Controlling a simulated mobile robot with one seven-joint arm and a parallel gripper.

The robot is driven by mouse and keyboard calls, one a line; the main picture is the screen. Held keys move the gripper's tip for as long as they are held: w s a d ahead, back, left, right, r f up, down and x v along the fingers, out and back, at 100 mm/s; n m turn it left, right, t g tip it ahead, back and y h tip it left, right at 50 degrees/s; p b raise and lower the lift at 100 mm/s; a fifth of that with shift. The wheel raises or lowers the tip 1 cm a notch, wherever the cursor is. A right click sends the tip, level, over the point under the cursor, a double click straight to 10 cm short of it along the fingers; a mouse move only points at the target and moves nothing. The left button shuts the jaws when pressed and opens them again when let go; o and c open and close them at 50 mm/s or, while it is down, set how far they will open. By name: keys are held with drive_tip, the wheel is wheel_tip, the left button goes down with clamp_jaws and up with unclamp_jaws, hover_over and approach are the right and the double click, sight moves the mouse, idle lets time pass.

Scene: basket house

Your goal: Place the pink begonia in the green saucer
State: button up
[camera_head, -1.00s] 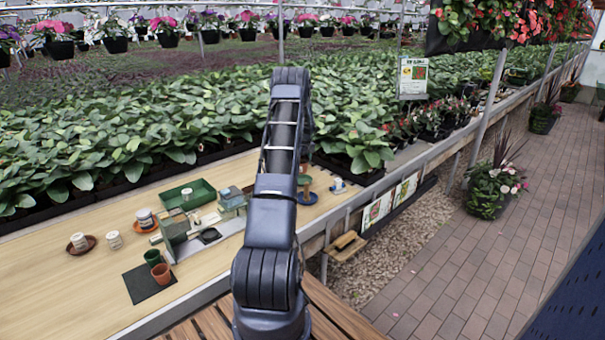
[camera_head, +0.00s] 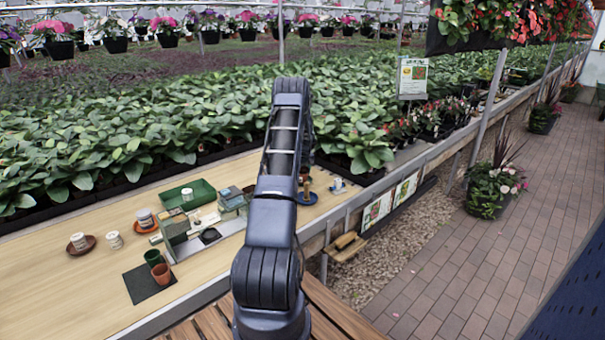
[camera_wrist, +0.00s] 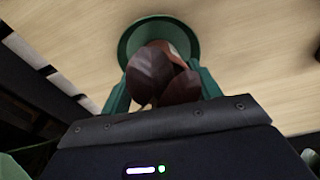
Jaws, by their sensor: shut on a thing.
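A plant with dark reddish-brown leaves (camera_wrist: 152,78), apparently the begonia, is between the green fingers of my gripper (camera_wrist: 162,84) in the wrist view. My gripper is shut on it. A bit of brown pot shows past the leaves, and no pink flower is visible. The green saucer (camera_wrist: 133,40) lies on the pale wooden table beyond the plant, which overlaps it in this view. I cannot tell whether the pot touches the saucer. In the head view my arm hides the gripper, the plant and the green saucer.
A blue saucer (camera_head: 312,201) with a tan item and a white cup (camera_head: 338,183) stand right of my arm. Left are a green tray (camera_head: 203,189), a grey box (camera_head: 175,231), small white pots, and a black mat (camera_head: 139,288) with two pots. Leafy plants line the table's back.

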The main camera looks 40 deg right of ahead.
drive_tip(key=o, duration=1)
drive_tip(key=shift+o, duration=0.2)
